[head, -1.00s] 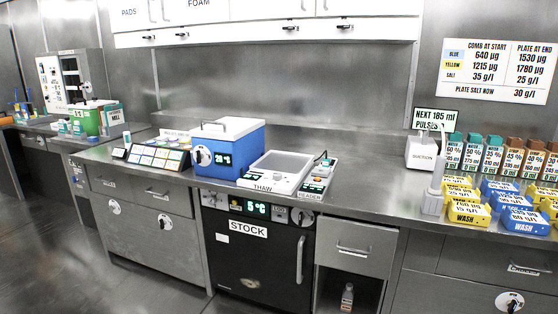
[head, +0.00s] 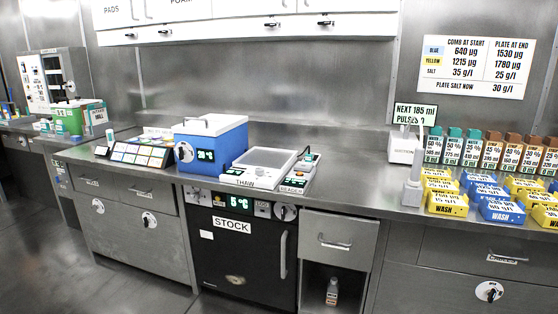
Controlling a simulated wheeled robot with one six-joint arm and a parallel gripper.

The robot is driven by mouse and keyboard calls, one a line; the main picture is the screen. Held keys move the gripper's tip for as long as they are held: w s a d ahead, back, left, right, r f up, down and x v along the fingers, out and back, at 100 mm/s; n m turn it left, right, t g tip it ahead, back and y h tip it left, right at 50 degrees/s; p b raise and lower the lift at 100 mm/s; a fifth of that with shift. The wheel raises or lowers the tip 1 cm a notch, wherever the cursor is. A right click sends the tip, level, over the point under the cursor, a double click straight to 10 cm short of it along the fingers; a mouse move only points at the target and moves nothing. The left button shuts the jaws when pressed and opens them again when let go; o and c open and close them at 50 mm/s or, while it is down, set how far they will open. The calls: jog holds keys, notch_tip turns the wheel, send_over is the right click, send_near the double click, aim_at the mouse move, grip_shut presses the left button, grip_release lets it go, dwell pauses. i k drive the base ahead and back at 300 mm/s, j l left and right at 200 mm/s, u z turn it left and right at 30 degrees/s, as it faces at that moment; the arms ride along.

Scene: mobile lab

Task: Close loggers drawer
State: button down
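No drawer front shows a label I can read as loggers. One drawer front (head: 338,241) with a bar handle sits under the counter, right of the black STOCK unit; it seems to stand a little forward, but I cannot tell how far. Two drawers, a left one (head: 88,181) and one beside it (head: 146,193), look flush in the left cabinet, with labels too small to read. Another drawer (head: 500,262) at the far right has an unreadable label and looks shut. My gripper is not in view.
A steel counter (head: 345,200) carries a blue cooler box (head: 210,143), a thaw tray (head: 262,168), a reader (head: 297,178), a suction stand and racks of yellow and blue blocks. A small bottle (head: 332,291) stands in the open bay below the middle drawer. The floor (head: 70,275) at left is clear.

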aim_at(340, 239)
jog(key=i+j+z, duration=0.65)
jog(key=j, duration=0.35)
jog(key=i, duration=0.1)
